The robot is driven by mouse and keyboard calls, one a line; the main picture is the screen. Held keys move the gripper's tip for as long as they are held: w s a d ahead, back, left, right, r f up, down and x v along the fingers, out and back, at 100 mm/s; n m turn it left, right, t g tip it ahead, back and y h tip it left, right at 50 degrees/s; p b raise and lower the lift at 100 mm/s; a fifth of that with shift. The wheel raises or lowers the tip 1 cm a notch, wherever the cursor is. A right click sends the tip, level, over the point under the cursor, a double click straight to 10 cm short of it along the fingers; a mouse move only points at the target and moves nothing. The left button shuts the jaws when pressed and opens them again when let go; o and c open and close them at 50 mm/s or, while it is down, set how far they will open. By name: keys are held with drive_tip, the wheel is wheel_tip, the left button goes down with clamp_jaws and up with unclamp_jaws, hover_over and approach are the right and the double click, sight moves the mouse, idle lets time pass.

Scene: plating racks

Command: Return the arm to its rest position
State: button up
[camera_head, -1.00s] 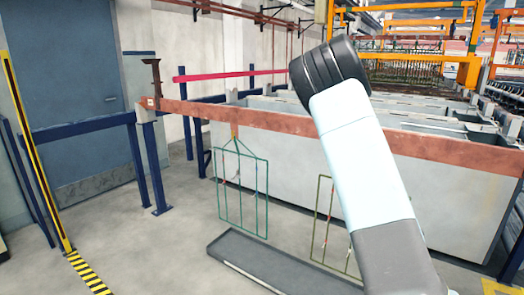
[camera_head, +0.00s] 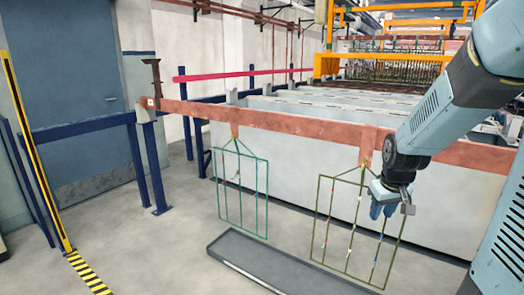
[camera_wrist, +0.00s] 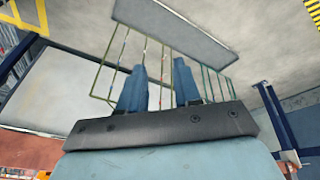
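My arm (camera_head: 445,105) comes in from the upper right in the head view and bends down at the wrist. My gripper (camera_head: 383,212) points down in front of the upper right part of the olive rack (camera_head: 317,225). In the wrist view the two blue fingers of my gripper (camera_wrist: 159,66) stand apart with nothing between them. The olive rack (camera_wrist: 108,70) shows behind them, and I cannot tell how far off it is. A teal rack (camera_head: 267,200) hangs to the left, clear of my gripper. Both racks hang from the copper-coloured bar (camera_head: 290,122).
A grey tray (camera_head: 240,267) lies on the floor below the racks. Grey tanks (camera_head: 290,160) stand behind the bar. A blue post (camera_head: 155,165) stands at the bar's left end. A yellow-black post (camera_head: 35,150) is farther left. The floor between the two posts is clear.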

drive_tip(key=s+a+r+t, duration=0.1)
drive_tip(key=s+a+r, duration=0.3)
drive_tip(key=s+r, duration=0.3)
drive_tip(key=s+a+r+m+t, duration=0.1)
drive_tip(key=s+a+r, duration=0.4)
drive_tip(key=s, duration=0.6)
wheel_tip(320, 180, up, 2)
drive_tip(key=shift+a+r+y, duration=0.1)
drive_tip(key=shift+a+y, duration=0.05)
drive_tip(key=shift+y, duration=0.15)
drive_tip(key=shift+s, duration=0.1)
